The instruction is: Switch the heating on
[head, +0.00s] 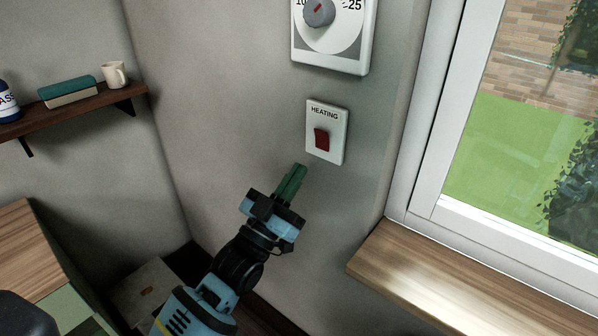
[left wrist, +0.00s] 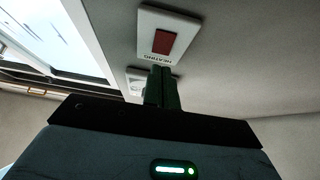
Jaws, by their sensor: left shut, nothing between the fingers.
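The heating switch is a white wall plate (head: 340,140) marked HEATING with a red rocker (head: 321,139). The plate also shows in the left wrist view (left wrist: 186,30), with its red rocker (left wrist: 163,42) just beyond my fingertips. My left gripper (head: 300,170) has green fingers, shut and empty. In the head view its tips are below and left of the plate, and they look apart from the rocker. I cannot tell exactly how far they are from the wall. My right gripper is not in view.
A thermostat dial (head: 319,12) is on the wall above the switch. A wooden sill (head: 460,285) and a window frame (head: 425,120) are to the right. A shelf (head: 75,108) with a mug (head: 115,75) and books (head: 68,92) is at the left.

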